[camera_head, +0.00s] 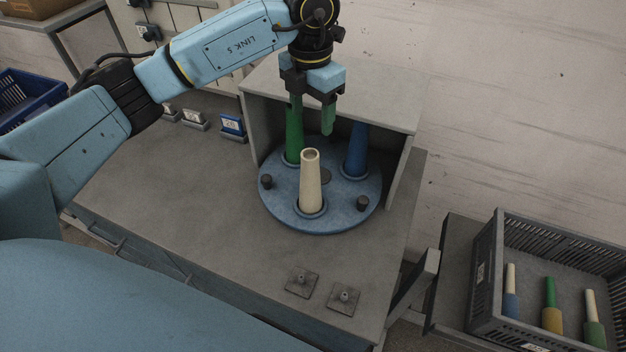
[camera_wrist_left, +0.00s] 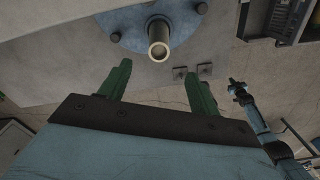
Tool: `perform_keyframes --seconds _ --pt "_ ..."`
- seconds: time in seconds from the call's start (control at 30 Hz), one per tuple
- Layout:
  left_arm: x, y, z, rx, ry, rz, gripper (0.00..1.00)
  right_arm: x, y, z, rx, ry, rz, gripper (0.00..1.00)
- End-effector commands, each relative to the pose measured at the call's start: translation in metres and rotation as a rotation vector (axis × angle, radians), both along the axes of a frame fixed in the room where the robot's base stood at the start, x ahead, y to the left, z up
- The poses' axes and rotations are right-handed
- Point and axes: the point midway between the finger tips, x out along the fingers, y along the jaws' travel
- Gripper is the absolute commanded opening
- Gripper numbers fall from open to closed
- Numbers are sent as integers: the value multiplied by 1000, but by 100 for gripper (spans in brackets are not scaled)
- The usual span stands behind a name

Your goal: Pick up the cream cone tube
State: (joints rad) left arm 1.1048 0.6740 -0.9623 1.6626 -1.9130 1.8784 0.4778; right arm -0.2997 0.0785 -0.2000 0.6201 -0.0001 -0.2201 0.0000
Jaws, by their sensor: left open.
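The cream cone tube (camera_head: 310,182) stands upright at the front of a round blue turntable (camera_head: 335,215), seated in a ring. My left gripper (camera_head: 311,112) is open and empty, above and behind the tube in the head view, with its green fingers pointing down. In the left wrist view, the cream tube (camera_wrist_left: 159,40) shows its open top end beyond the fingertips of the left gripper (camera_wrist_left: 158,72), apart from them. My right gripper (camera_wrist_left: 236,86) shows small in that view; its jaw opening is unclear.
A green cone tube (camera_head: 294,138) and a blue one (camera_head: 356,152) stand on the turntable beneath a grey hood (camera_head: 330,90). Dark pegs stick up from the turntable. Two small plates (camera_head: 302,282) lie on the bench front. A grey crate (camera_head: 490,285) holds several coloured tubes at right.

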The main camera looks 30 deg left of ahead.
Motion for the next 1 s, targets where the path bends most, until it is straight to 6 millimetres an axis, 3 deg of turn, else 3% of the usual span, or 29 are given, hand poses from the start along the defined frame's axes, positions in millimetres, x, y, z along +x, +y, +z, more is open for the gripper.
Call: perform_keyframes --seconds 0.4,0.63,1.0 --pt "-1 3 -68 13 6 4 63 0 0 12 0 0 0 0" --pt "-2 2 -85 12 5 3 63 0 0 16 0 0 0 0" --pt "-5 2 -130 11 4 3 63 0 -1 30 -1 1 0 0"
